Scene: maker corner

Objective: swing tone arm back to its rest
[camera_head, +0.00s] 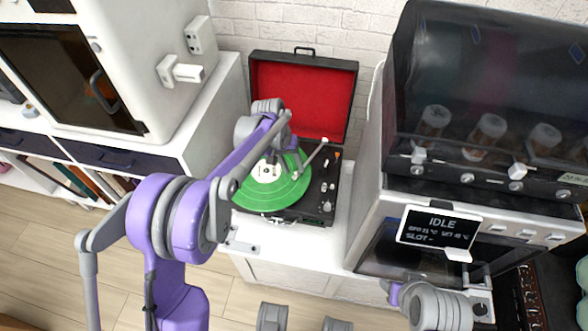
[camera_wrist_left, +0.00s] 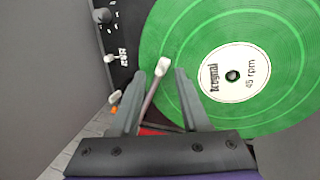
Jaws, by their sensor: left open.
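The tone arm (camera_head: 313,156) is a thin pale rod at the right side of the record player (camera_head: 329,192). Its white head (camera_wrist_left: 161,66) lies over the outer part of the green record (camera_head: 270,200) in the left wrist view. The record has a white label (camera_wrist_left: 235,73). My left gripper (camera_head: 286,157) is above the record, reaching down. In the left wrist view its two open fingers (camera_wrist_left: 170,80) stand on either side of the tone arm, with gaps showing. Whether the needle touches the record cannot be told. My right gripper is not seen.
The player's red-lined lid (camera_head: 300,95) stands open behind. A white cabinet unit (camera_head: 150,70) rises at left, and a machine with a dark hood (camera_head: 480,60) and an IDLE screen (camera_head: 439,227) at right. The player's knobs (camera_head: 328,187) are beside the record.

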